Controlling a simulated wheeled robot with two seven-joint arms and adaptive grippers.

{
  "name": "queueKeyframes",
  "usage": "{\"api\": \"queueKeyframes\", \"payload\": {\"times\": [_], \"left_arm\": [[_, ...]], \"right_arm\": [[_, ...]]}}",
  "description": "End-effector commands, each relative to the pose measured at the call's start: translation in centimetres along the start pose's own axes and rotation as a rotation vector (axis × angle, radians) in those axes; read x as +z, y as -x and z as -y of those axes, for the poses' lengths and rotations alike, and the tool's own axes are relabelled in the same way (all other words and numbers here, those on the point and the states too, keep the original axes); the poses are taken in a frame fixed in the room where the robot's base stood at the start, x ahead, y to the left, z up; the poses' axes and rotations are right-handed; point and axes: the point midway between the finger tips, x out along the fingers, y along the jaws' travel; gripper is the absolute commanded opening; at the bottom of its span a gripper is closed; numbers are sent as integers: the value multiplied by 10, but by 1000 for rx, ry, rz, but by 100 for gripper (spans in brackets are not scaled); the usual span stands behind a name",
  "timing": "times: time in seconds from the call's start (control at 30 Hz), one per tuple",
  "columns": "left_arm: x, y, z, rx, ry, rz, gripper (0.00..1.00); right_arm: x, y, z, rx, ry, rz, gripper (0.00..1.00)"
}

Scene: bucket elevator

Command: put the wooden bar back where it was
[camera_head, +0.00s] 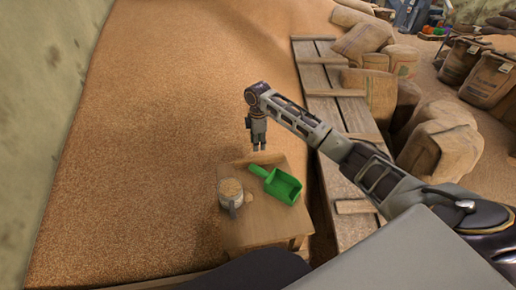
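My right arm comes in from the right, and its gripper (259,149) points down just behind the back edge of a small wooden table (262,228). Its two fingertips show apart, with nothing seen between them. On the table lie a green scoop (276,184) and a clear mug of grain (230,193). A small tan piece (248,198) lies beside the mug, too small to make out. I cannot pick out a separate wooden bar for certain. My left gripper is not in view.
Loose grain (140,150) covers the floor at the left and behind the table. A plank walkway with crosspieces (322,112) runs along the right. Full sacks (438,148) crowd beyond it, with open sacks (491,78) at the far right.

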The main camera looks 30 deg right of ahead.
Motion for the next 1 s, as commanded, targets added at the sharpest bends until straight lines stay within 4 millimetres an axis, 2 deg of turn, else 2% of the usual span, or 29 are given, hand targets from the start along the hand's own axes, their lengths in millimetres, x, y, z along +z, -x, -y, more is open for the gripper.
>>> {"api": "queueKeyframes", "payload": {"times": [0.17,0.47,1.0], "left_arm": [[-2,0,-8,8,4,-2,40],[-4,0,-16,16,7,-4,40],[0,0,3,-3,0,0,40]], "right_arm": [[0,9,0,0,-1,0,39],[0,10,0,-1,-1,0,39],[0,10,0,-1,0,0,39]]}}
